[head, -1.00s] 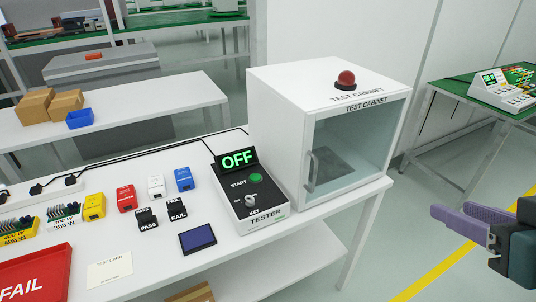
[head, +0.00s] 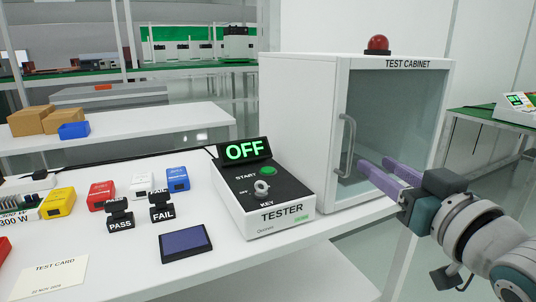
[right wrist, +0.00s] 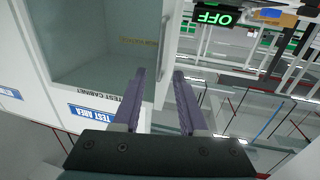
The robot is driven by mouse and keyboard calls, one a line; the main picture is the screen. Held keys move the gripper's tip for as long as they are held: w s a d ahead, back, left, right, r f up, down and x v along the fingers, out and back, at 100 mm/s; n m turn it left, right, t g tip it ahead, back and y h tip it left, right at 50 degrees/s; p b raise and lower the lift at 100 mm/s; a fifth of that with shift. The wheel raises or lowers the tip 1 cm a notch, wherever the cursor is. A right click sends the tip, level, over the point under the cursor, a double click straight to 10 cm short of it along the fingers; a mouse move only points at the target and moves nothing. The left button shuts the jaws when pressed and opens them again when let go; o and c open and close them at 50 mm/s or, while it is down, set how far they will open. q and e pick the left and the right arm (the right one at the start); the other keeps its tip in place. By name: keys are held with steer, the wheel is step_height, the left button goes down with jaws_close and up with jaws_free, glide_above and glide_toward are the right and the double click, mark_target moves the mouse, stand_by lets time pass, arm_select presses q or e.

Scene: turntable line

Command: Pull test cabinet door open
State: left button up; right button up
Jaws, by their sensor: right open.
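The white test cabinet (head: 310,110) stands on the table with a red dome lamp (head: 378,44) on top. Its glass door (head: 405,110) is closed, with a vertical metal handle (head: 347,147) at its left edge. My right gripper (head: 373,163), with purple fingers, is open and empty in front of the door, a little right of the handle's lower part. In the right wrist view, the two fingers (right wrist: 159,73) are spread apart and point toward the door's handle edge; the glass door (right wrist: 95,45) fills the left. My left gripper is not in view.
A tester (head: 262,205) showing OFF stands left of the cabinet. PASS and FAIL stamps (head: 161,207), a dark blue pad (head: 186,243), coloured boxes (head: 177,180) and a test card (head: 55,280) lie further left. The floor right of the table is open.

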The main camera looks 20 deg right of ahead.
mark_target(352, 148)
steer(key=w, duration=0.2)
steer(key=w+b, duration=0.1)
steer(key=w, duration=0.2)
steer(key=w+d, duration=0.1)
steer(key=w, duration=0.1)
steer(key=shift+w, duration=0.4)
jaws_close()
stand_by(1.0)
